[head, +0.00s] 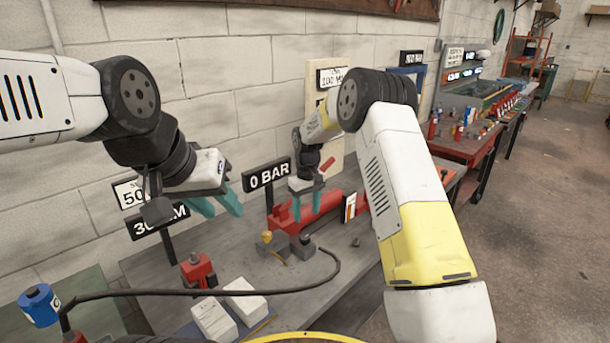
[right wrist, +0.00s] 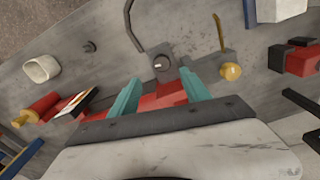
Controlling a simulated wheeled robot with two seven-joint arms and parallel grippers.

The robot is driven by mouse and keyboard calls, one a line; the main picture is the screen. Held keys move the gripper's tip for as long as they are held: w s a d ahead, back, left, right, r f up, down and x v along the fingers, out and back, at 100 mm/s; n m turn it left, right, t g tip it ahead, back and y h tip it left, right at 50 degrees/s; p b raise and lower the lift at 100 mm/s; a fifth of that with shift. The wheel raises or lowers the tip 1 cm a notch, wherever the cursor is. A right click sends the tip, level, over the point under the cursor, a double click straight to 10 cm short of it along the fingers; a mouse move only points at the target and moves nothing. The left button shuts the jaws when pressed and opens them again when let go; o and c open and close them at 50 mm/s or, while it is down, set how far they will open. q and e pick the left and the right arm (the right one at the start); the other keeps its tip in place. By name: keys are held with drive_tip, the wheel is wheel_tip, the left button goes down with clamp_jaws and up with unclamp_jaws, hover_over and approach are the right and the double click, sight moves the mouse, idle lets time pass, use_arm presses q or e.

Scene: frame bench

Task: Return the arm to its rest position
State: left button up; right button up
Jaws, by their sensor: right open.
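My left gripper (head: 222,207) hangs in front of the wall on the left in the head view. Its teal fingers look apart, with nothing visible between them. There, part of a red body (right wrist: 165,95) and a dark block with a round knob (right wrist: 161,64) show between and beyond the fingers. I see no object gripped. Whether the fingers touch the red body cannot be told.
A 0 BAR sign (head: 267,174) stands behind. A blue can (head: 38,304) is at the left. Floor at the right is clear.

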drive_tip(key=s+d+r+m+t, duration=0.1)
drive_tip(key=s+d+r, duration=0.25)
drive_tip(key=r, duration=0.35)
drive_tip(key=s+d+r+m+t+y, duration=0.1)
drive_tip(key=s+d+r, duration=0.1)
drive_tip(key=s+r, duration=0.4)
drive_tip(key=s+d+r+m+t, duration=0.1)
drive_tip(key=s+d+r, duration=0.2)
drive_tip(key=r, duration=0.6)
drive_tip(key=s+d+r+m+t, duration=0.1)
drive_tip(key=s+d+r, duration=0.1)
drive_tip(key=s, duration=1)
drive_tip(key=s+d+r+m+t+y, duration=0.1)
drive_tip(key=s+d+m+t, duration=0.1)
drive_tip(key=s, duration=0.9)
drive_tip(key=shift+s+d+r, duration=0.35)
drive_tip(key=shift+d+r, duration=0.05)
drive_tip(key=shift+d, duration=0.25)
